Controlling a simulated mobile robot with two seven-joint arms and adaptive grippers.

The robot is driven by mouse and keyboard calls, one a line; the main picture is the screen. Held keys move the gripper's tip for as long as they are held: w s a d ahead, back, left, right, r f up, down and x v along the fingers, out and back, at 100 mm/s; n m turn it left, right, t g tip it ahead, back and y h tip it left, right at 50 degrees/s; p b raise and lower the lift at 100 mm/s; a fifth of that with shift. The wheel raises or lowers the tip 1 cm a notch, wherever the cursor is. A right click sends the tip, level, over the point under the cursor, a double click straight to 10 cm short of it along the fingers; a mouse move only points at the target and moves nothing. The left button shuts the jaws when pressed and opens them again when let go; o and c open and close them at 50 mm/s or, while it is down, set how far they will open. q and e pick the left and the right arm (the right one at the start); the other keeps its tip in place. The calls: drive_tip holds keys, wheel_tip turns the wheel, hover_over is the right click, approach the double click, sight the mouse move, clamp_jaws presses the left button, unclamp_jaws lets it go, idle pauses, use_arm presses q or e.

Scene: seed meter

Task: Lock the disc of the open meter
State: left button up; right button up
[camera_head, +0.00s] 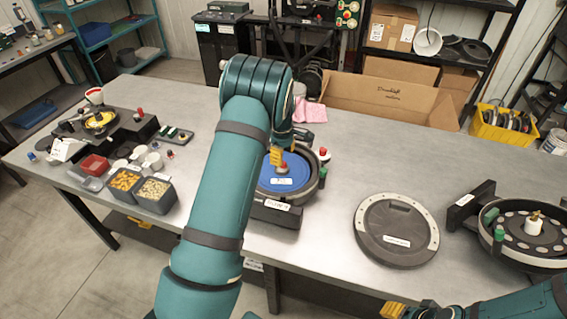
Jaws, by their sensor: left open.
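A meter with a blue disc (275,184) stands open at the table's middle, with a label on its front. A red-topped knob (283,167) sits at the disc's centre. My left gripper (277,157) is open, its yellow fingertips right over or beside this knob; I cannot tell if they touch it. My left arm hides the meter's left side. A second open meter (520,258) stands at the right, with a dark disc and a pale hub (534,225). My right gripper (398,311) is cut off at the bottom edge, and its jaw state is unclear.
A round dark lid (397,230) lies between the two meters. A green knob (322,174) and a red-white knob (324,154) sit at the middle meter's right side. Seed bins (154,193) and another meter (100,124) stand left. The back right table is clear.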

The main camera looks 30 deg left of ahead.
use_arm(q)
drive_tip(key=shift+w+f, duration=0.15)
drive_tip(key=shift+f, duration=1.9)
clamp_jaws()
